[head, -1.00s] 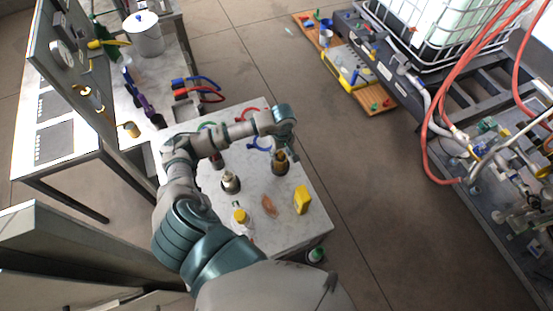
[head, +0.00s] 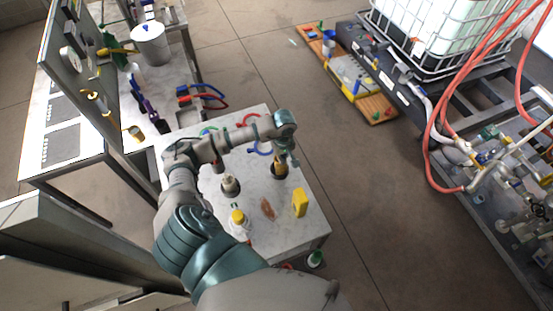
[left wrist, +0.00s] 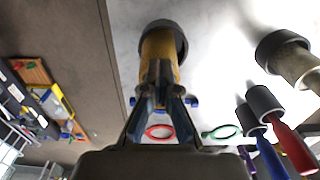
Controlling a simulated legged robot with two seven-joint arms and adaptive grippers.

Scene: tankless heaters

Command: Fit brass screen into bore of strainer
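My left gripper (head: 281,155) points down over the right-hand dark ring holder (head: 279,172) on the white table. In the left wrist view its fingers (left wrist: 160,82) converge on a brass cylindrical piece (left wrist: 161,52), which looks like the brass screen. Its far end lies in or against the dark ring (left wrist: 166,32); I cannot tell how deep. The fingers look shut on its near end. A paler metal body (head: 230,182), possibly the strainer, stands in a second dark ring to the left. It also shows in the left wrist view (left wrist: 298,66). Its bore is hidden. My right gripper is not in view.
A yellow block (head: 300,202), a brown patch (head: 268,209) and a yellow-capped bottle (head: 239,218) are near the table's front. Colored rings and red and blue-handled tools (head: 207,97) are behind. Open floor (head: 370,190) lies to the right.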

